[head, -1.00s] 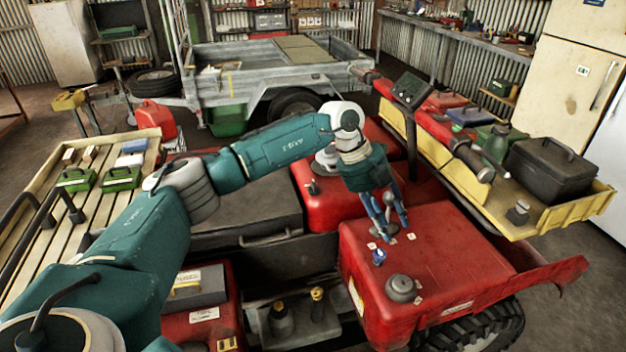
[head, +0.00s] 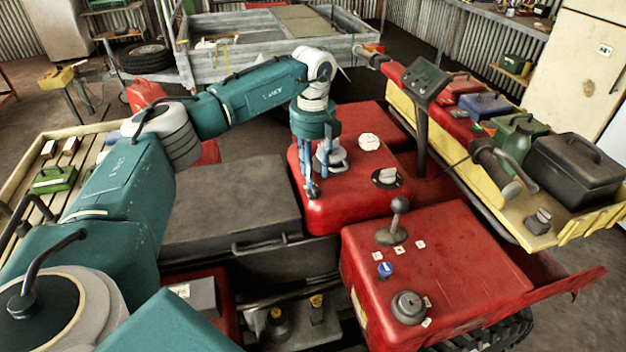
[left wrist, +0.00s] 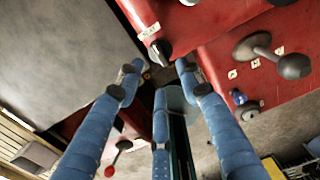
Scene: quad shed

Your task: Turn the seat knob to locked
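The seat knob (left wrist: 160,52) is a small dark knob near the edge of a red box, beside a white label, in the left wrist view. In the head view it is mostly hidden behind my left gripper at the near left part of the red box (head: 340,212). My left gripper (head: 314,192) points down there. In the left wrist view the fingers of the left gripper (left wrist: 160,76) are spread, with nothing between them, and the knob shows just past the fingertips. I cannot tell whether they touch it. My right gripper is not in view.
A nearer red box (head: 450,265) carries an upright ball-topped lever (head: 398,207), a blue knob (head: 385,270) and a round grey knob (head: 408,306). A control panel (head: 428,82) stands on a post behind. A dark grey lid (head: 225,205) lies left of the gripper.

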